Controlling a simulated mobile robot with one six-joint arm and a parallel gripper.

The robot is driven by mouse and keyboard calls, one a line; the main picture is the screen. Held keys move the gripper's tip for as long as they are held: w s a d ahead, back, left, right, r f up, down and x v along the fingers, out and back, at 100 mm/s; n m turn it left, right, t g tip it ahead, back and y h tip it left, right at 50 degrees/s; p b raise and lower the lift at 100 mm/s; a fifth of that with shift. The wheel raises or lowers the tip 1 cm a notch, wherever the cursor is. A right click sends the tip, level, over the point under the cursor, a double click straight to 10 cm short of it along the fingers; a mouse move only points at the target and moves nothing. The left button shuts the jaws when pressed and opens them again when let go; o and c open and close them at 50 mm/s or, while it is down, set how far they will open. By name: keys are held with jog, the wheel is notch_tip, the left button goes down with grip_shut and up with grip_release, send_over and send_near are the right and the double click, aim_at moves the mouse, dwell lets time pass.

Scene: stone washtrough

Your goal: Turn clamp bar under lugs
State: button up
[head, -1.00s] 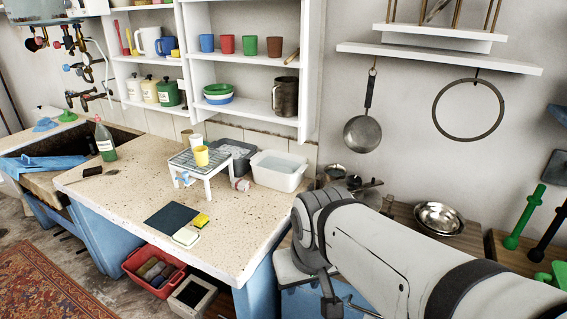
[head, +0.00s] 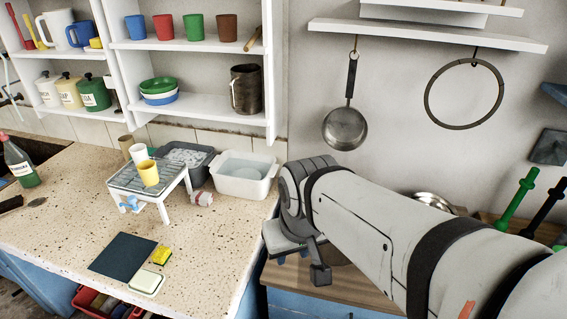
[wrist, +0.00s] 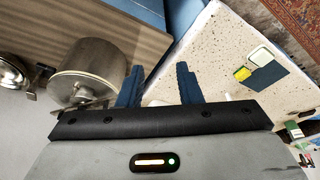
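My gripper (wrist: 159,85) shows in the wrist view with its two dark blue fingers apart and nothing between them. A round metal pot (wrist: 92,68) is left of the fingers, on a wooden top. A narrow bar-like part (wrist: 97,103) shows at the pot's near edge, partly behind my gripper body. I cannot tell whether it is the clamp bar, and I cannot make out the lugs. The gripper does not visibly hold the pot. In the head view my arm hides most of the pot and my fingers are out of sight.
A speckled counter (head: 205,240) is at left, with a white rack (head: 166,186), a white basin (head: 243,188) and a yellow sponge (head: 162,256). A wooden top (head: 335,287) lies below my arm. A pan (head: 345,128) and a ring (head: 427,95) hang on the wall.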

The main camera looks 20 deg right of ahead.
jog(key=w+d+m+g, duration=0.1)
jog(key=w+d+m, duration=0.4)
jog(key=w+m, duration=0.1)
jog(key=w+d+m+g, duration=0.1)
jog(key=w+d+m, duration=0.4)
jog(key=w+m, duration=0.1)
jog(key=w+d+m+g, duration=0.1)
jog(key=w+d+m, duration=0.4)
jog(key=w+m, duration=0.2)
jog(key=shift+b, duration=0.4)
jog(key=shift+d+f+m, duration=0.15)
jog(key=shift+f+m, duration=0.05)
jog(key=shift+m, duration=0.1)
notch_tip(320, 180, down, 7)
jog(key=shift+f+p, duration=0.15)
jog(key=shift+p, duration=0.15)
jog(key=shift+c, duration=0.5)
grip_shut()
